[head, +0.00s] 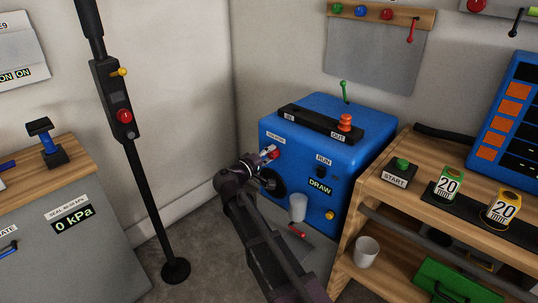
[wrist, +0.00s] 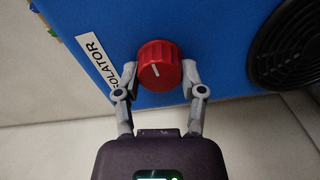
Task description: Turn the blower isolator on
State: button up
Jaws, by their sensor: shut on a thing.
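The blower isolator is a red ribbed knob (wrist: 158,66) on the front of a blue machine (wrist: 207,25). In the head view the knob (head: 274,154) shows at the blue machine's (head: 330,120) front upper left, partly behind my gripper (head: 267,153).
A dark round grille (wrist: 287,45) is right of the knob in the wrist view. A white cup (head: 298,207) stands before the machine, with a red-handled item (head: 297,231) near it. A wooden bench (head: 395,192) stands right; a black pole (head: 150,195) stands left.

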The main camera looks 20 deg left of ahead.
jog(key=shift+w+m, duration=0.1)
jog(key=shift+m, duration=0.5)
jog(key=o, duration=1.1)
jog(key=shift+o, duration=0.2)
jog(key=v, duration=1.2)
